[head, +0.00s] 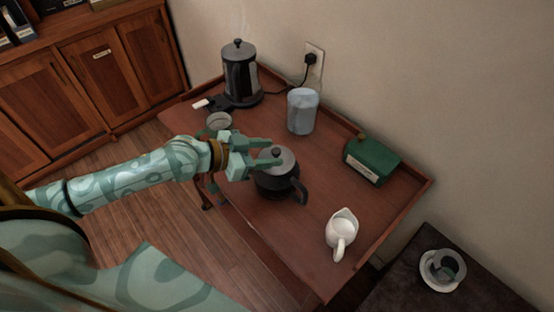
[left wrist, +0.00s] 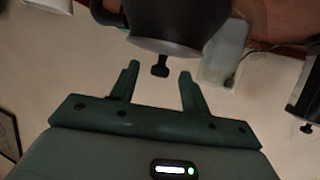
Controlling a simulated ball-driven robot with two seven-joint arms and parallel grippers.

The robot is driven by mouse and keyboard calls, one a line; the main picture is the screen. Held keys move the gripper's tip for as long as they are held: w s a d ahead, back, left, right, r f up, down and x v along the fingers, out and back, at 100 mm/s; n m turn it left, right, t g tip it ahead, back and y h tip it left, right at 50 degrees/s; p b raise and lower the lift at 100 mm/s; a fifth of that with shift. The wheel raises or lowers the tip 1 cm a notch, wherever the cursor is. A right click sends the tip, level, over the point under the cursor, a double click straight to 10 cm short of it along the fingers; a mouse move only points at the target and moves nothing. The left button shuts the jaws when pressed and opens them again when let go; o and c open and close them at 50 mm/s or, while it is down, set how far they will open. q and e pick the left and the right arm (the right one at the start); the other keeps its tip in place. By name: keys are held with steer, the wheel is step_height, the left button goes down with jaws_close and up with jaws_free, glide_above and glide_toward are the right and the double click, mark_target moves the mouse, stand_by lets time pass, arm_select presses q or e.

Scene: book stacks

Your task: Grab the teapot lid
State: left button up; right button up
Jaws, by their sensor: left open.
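A dark teapot (head: 272,187) stands on the wooden table with its grey lid (head: 285,160) on top. The lid has a small dark knob (head: 276,152). My left gripper (head: 269,153) comes in from the left, level with the lid, its fingers around or just beside the knob. In the left wrist view the knob (left wrist: 160,70) lies between the two open fingertips (left wrist: 159,72), slightly beyond them, and the lid (left wrist: 165,46) shows above it. No contact is clear. My right gripper is not in view.
On the wooden table (head: 240,203) stand a kettle (head: 240,78) with a plugged-in cord, a pale blue canister (head: 302,112), a green box (head: 371,161), a white jug (head: 341,231) and a small round container (head: 219,121). A cup on a saucer (head: 428,272) sits on a dark side table.

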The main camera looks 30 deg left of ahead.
arm_select(q)
steer(key=shift+w+d+f, duration=0.1)
steer(key=shift+w+d, duration=0.05)
steer(key=shift+w, duration=0.05)
jaws_close()
